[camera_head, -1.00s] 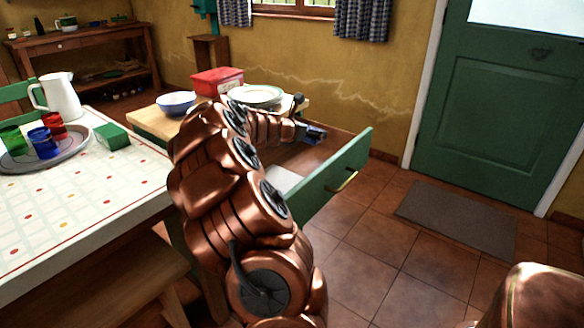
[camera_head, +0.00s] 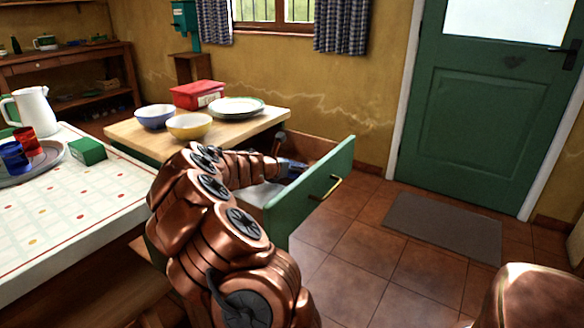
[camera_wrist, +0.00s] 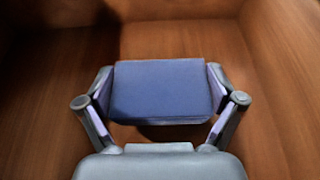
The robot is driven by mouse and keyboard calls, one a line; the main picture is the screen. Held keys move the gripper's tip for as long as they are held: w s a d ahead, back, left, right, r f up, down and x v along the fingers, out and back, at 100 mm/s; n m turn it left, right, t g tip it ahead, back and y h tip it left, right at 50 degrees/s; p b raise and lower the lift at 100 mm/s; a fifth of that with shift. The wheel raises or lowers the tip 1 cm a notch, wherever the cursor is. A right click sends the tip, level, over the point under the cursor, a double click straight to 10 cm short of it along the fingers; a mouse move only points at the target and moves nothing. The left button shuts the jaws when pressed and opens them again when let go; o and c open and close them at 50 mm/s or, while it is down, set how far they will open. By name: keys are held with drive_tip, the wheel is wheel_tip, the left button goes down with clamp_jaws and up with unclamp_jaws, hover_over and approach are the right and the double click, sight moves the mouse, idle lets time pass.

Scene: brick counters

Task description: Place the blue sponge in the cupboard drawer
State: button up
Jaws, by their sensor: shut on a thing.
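The blue sponge (camera_wrist: 162,90) is a flat block held between both fingers of my gripper (camera_wrist: 160,100) in the wrist view. Brown wooden drawer walls and floor surround it there. In the head view, my gripper (camera_head: 292,170) is inside the outline of the open drawer, behind its green front (camera_head: 318,190) with a brass handle. The sponge is mostly hidden by the gripper in that view. I cannot tell whether the sponge touches the drawer floor (camera_wrist: 180,42).
The cupboard's wooden top (camera_head: 130,138) carries a blue bowl (camera_head: 155,117), a yellow bowl (camera_head: 189,126), a red box (camera_head: 198,95) and plates (camera_head: 237,107). A table (camera_head: 60,215) with a tray, mugs, a white jug and a green box stands left. Floor on the right is clear around a mat (camera_head: 443,229).

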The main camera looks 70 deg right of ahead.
drive_tip(key=shift+f, duration=0.15)
drive_tip(key=o, duration=0.7)
drive_tip(key=shift+r, duration=0.25)
drive_tip(key=p+v, duration=0.3)
drive_tip(key=v, duration=0.9)
